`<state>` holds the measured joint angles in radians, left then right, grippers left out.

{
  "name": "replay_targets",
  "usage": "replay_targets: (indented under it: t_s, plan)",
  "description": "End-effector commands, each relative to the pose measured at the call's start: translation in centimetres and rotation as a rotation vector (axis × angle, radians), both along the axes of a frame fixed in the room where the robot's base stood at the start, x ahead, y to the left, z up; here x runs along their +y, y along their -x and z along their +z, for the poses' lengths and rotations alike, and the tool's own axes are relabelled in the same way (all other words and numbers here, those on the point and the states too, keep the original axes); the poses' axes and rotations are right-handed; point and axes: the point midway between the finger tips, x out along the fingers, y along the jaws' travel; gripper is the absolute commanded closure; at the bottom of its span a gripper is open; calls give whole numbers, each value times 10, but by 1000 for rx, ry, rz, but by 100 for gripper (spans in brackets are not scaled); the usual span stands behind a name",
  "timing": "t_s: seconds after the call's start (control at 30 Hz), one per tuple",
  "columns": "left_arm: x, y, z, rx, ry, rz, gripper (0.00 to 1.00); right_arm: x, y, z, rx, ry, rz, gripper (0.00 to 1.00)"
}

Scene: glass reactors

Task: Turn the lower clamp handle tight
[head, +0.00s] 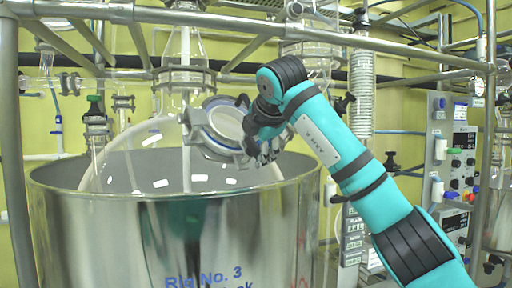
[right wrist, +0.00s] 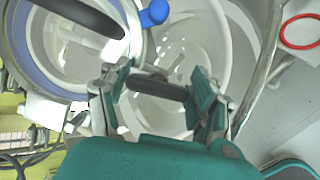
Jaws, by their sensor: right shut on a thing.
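The dark clamp handle (right wrist: 158,86) lies crosswise between the two fingers of my right gripper (right wrist: 160,95) in the right wrist view. The finger pads press on its two ends. In the head view my right gripper (head: 264,138) is at the right side of a metal clamp ring (head: 198,128) around a glass flange, above the rim of the steel vessel. The wrist partly covers the fingers there, and I cannot make out the handle. How tight the clamp is, I cannot tell. My left gripper is not in view.
The wide steel vessel (head: 130,230) holds a large glass flask (head: 150,155). Metal frame tubes (head: 230,15) run above and beside it. A control panel (head: 455,150) stands at the right. A blue knob (right wrist: 154,13) and another dark bar (right wrist: 85,14) are close to the fingers.

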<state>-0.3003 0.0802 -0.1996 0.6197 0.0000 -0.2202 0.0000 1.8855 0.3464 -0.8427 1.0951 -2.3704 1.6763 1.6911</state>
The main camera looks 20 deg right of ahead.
Motion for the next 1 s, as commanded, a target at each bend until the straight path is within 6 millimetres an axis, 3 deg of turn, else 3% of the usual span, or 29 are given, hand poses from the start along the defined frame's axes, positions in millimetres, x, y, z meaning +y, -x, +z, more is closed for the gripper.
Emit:
replay_targets:
  t_s: [0.33, 0.87, 0.9, 1.0]
  plan:
    - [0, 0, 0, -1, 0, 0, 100, -1, 0, 1, 28, -102, -90, 70]
    - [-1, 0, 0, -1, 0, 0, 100, -1, 1, 1, 33, -119, -106, 70]
    - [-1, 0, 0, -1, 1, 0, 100, -1, 1, 1, 33, -119, -106, 35]
    - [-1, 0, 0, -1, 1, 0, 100, -1, 1, 1, 33, -119, -104, 22]
